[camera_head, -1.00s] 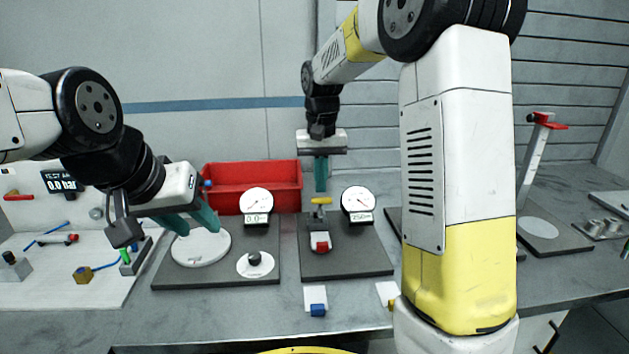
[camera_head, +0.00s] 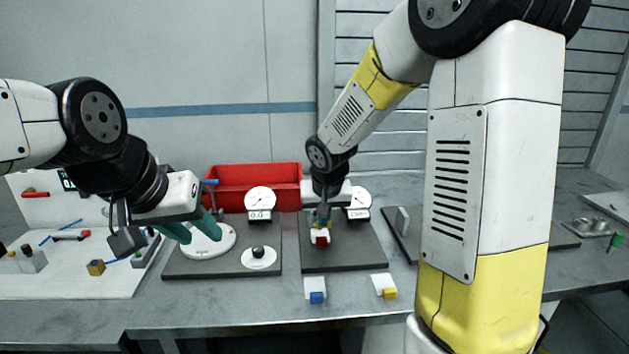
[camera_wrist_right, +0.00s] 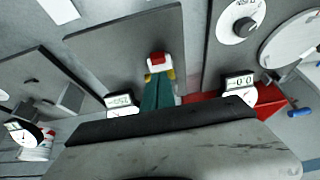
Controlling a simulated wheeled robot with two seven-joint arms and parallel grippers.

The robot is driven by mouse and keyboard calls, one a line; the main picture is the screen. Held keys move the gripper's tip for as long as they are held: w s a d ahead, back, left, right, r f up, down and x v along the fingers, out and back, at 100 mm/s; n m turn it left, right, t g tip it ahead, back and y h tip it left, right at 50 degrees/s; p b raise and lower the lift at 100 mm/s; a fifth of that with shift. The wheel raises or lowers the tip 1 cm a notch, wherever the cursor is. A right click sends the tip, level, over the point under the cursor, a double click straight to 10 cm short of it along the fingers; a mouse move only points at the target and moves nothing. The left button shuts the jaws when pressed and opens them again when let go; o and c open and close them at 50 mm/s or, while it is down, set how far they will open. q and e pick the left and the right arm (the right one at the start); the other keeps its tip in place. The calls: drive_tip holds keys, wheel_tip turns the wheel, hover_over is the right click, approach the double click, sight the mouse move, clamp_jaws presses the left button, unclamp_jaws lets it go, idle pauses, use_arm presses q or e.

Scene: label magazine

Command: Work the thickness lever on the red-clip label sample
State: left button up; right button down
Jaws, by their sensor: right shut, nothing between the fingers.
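The red-clip label sample (camera_head: 320,238) sits on the dark plate of the right-hand gauge station. It also shows in the right wrist view (camera_wrist_right: 157,62), a white piece with a red end. The yellow lever (camera_wrist_right: 171,75) shows only in part there, around my right fingertips. My right gripper (camera_head: 322,222) is shut and empty, pointing down at the lever right behind the red clip; whether it touches the lever I cannot tell. The dial gauge (camera_head: 358,200) is partly hidden behind my right wrist. My left gripper (camera_head: 192,228) is open and empty over a white disc.
A blue-clip sample (camera_head: 316,292) and a yellow-clip sample (camera_head: 386,287) lie on the bench in front. A second dial (camera_head: 260,201) stands left, by the white disc (camera_head: 210,245) and a black knob (camera_head: 258,251). A red bin (camera_head: 250,178) is behind.

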drive_tip(key=shift+s+f, duration=0.25)
drive_tip(key=shift+f, duration=0.4)
drive_tip(key=shift+s+f, duration=0.2)
drive_tip(key=shift+f, duration=0.4)
drive_tip(key=shift+s+f, duration=0.25)
drive_tip(key=shift+f, duration=0.4)
drive_tip(key=s+d+r+y, duration=0.1)
drive_tip(key=s+d+r, duration=0.2)
drive_tip(key=s+r, duration=0.5)
drive_tip(key=s+d+r+t+y, duration=0.1)
drive_tip(key=s+d+r, duration=0.2)
drive_tip(key=s+r, duration=0.6)
drive_tip(key=s, duration=0.5)
drive_tip(key=shift+d+n, duration=0.15)
drive_tip(key=shift+n, duration=0.15)
